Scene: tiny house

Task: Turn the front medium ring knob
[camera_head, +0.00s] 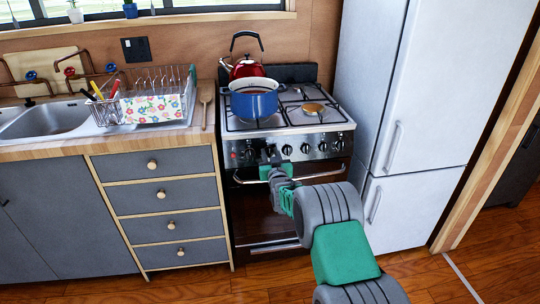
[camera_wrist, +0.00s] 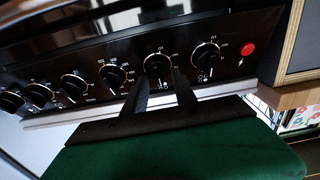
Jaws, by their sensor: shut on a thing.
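The black stove knobs stand in a row on the dark front panel (camera_head: 296,148) of the stove. My gripper (camera_head: 270,156) reaches to the left part of this panel. In the wrist view, where the row appears reversed, my gripper (camera_wrist: 159,78) has one finger on each side of a knob (camera_wrist: 157,65), the second from the red button (camera_wrist: 248,49). It is shut on that knob. The neighbouring knobs (camera_wrist: 206,56) and (camera_wrist: 113,77) are clear of the fingers. In the head view my gripper hides the held knob. The burner symbols are too small to read.
A blue pot (camera_head: 254,103) and a red kettle (camera_head: 246,68) are on the left of the stovetop. The oven handle (camera_head: 318,174) runs below the knobs. A white fridge (camera_head: 395,150) stands right, wooden-framed drawers (camera_head: 168,210) left.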

